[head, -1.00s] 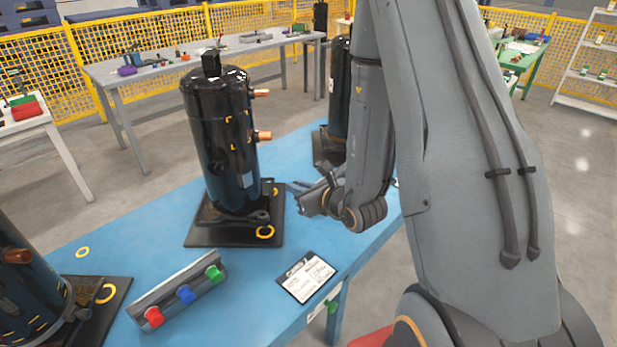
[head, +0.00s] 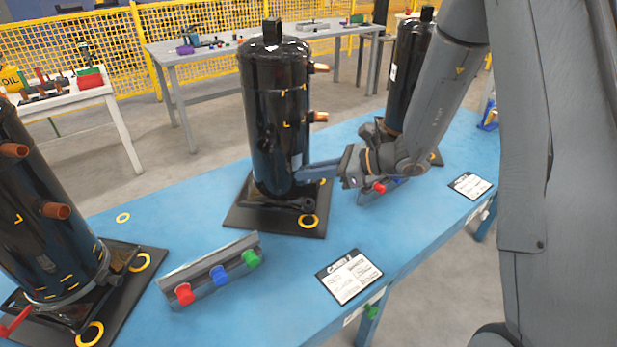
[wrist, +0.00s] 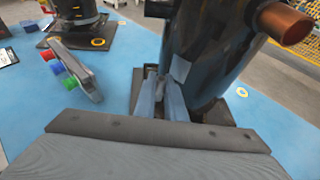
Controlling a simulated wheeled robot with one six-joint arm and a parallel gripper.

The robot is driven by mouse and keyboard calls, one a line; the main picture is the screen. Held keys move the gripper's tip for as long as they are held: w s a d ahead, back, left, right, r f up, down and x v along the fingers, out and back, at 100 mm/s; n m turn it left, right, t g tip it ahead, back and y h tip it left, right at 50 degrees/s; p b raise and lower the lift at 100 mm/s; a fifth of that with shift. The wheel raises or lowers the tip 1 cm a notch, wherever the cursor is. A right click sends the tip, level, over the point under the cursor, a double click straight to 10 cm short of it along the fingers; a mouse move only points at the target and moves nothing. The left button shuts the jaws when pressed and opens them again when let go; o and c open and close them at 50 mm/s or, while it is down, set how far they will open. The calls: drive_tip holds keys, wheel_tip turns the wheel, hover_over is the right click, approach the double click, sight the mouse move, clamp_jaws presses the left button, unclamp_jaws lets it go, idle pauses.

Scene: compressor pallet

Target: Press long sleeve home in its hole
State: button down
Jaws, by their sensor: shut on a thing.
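A black compressor (head: 272,110) stands upright on a dark base plate (head: 250,219) on the blue table. It also fills much of the wrist view (wrist: 205,50). My gripper (head: 302,172) reaches in low from the right, its blue fingers beside the compressor's foot, just above the plate. In the wrist view the fingers (wrist: 160,78) are close together at the compressor's base.
A rack (head: 212,273) with red, blue and green pieces lies in front. A label card (head: 349,276) lies right of it. Other compressors stand at left (head: 42,215) and behind my arm (head: 408,70). Another rack (head: 378,196) sits under my wrist. Blue tabletop is free between these.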

drive_tip(key=shift+a, duration=0.1)
drive_tip(key=shift+s, duration=0.15)
idle(0.3)
drive_tip(key=shift+d+f+b, duration=0.2)
drive_tip(key=shift+f+b, duration=1.65)
drive_tip(key=shift+f, duration=1.15)
drive_tip(key=shift+f+b, duration=0.55)
drive_tip(key=shift+f, duration=0.55)
drive_tip(key=c, duration=2.3)
unclamp_jaws()
drive_tip(key=o, duration=0.6)
drive_tip(key=shift+c, duration=0.2)
drive_tip(key=v, duration=0.7)
drive_tip(key=shift+d+b, duration=0.35)
drive_tip(key=shift+d, duration=0.05)
